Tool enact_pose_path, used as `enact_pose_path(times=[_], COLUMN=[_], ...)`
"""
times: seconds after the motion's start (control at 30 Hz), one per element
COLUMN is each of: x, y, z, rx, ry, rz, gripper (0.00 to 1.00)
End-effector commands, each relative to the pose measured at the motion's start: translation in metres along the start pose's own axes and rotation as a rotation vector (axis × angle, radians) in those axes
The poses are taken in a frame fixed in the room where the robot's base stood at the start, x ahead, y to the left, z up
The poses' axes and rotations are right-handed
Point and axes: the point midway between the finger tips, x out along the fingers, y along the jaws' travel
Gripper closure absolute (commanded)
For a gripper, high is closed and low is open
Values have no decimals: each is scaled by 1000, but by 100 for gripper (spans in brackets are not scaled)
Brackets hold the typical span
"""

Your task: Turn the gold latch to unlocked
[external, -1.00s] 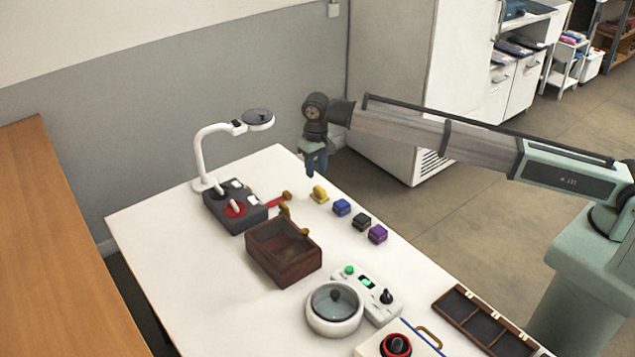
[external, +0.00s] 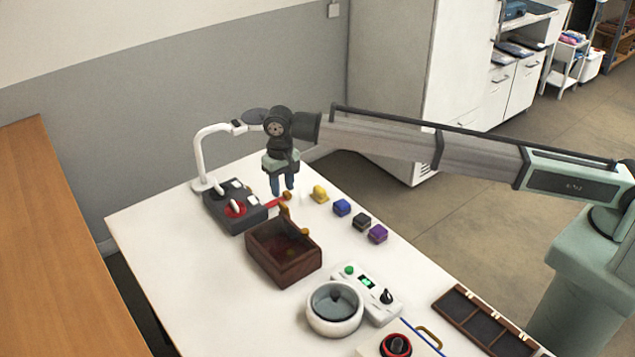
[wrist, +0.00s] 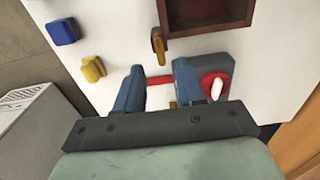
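A dark reddish wooden box (external: 285,263) stands on the white table. A gold latch-like piece (external: 284,211) sits at its far edge; it also shows in the wrist view (wrist: 158,46) as a gold bar with a rounded end. A second gold piece (external: 305,232) shows at the box's right rim. A red bar (wrist: 160,80) with a gold end runs beside the dark control box (external: 236,208). My gripper (external: 282,190) is open and empty, pointing down above this bar. In the wrist view its two fingers (wrist: 158,70) are apart, with the red bar visible between them.
Yellow (external: 320,194), blue (external: 341,207), black (external: 361,221) and purple (external: 377,233) blocks line the table's right side. A white lamp (external: 202,160) stands behind the control box. A round glass-lidded pot (external: 335,309) and white panel (external: 366,292) are nearer.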

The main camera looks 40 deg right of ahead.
Motion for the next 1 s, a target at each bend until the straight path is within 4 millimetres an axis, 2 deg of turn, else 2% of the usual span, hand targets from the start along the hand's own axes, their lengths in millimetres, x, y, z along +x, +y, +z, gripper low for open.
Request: enact_pose_path(times=[0.03, 0.2, 0.4, 0.83, 1.0], x=[11, 36, 54, 60, 60], y=[1, 1, 0, 0, 0], z=[1, 0, 0, 0, 0], rx=[0, 0, 0, 0, 0], ry=[-1, -1, -1, 0, 0], rz=[1, 1, 1, 0, 0], gripper=[62, 62, 62, 62, 78])
